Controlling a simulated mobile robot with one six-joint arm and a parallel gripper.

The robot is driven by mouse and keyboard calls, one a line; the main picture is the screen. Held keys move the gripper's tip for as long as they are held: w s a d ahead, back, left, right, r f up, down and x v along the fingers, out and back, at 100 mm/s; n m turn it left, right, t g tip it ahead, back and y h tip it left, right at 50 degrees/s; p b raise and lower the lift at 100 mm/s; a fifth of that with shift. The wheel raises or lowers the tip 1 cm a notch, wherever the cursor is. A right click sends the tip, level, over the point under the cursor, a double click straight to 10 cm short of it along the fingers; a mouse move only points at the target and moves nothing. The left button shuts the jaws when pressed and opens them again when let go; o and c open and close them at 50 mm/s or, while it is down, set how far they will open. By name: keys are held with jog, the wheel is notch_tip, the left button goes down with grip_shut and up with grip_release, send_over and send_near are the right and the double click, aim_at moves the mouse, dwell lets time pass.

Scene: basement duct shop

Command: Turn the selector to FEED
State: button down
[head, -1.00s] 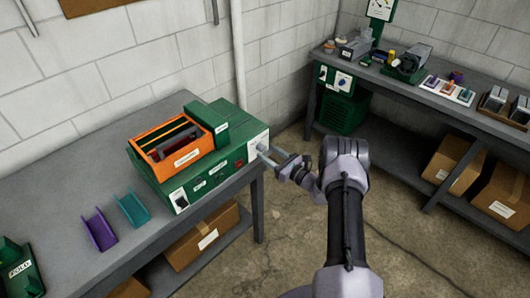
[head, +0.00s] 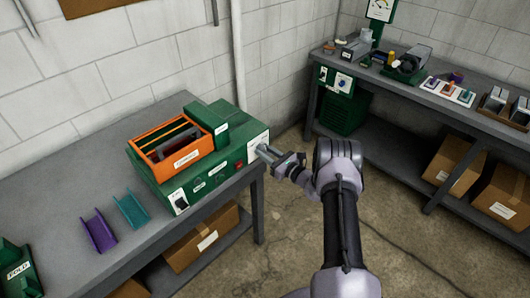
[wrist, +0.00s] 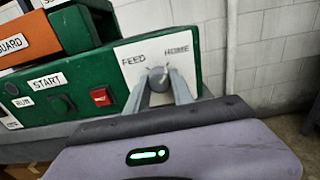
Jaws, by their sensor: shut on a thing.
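The selector (wrist: 158,73) is a small grey knob on a white plate (wrist: 128,73) at the right end of the green machine (head: 222,178). The plate reads FEED at the upper left of the knob and HOME at the upper right. My gripper (wrist: 161,82) is shut on the selector, with one finger on each side. Which label the knob points to cannot be told. In the head view my gripper (head: 264,153) reaches the machine's right end from the right and hides the knob.
An orange guard (head: 178,155) sits on the machine. A red button (wrist: 101,96) and START and RUN labels are left of the selector. Purple (head: 98,231) and teal (head: 131,210) channels lie on the bench. A second bench (head: 420,92) stands at right, with bare floor between.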

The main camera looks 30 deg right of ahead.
jog(key=n+b, duration=1.7)
jog(key=b, duration=0.4)
jog(key=shift+n, duration=0.3)
jog(key=shift+r+b, duration=0.1)
jog(key=shift+b, duration=0.2)
jog(key=c, duration=1.1)
grip_release()
jog(key=shift+d, duration=0.1)
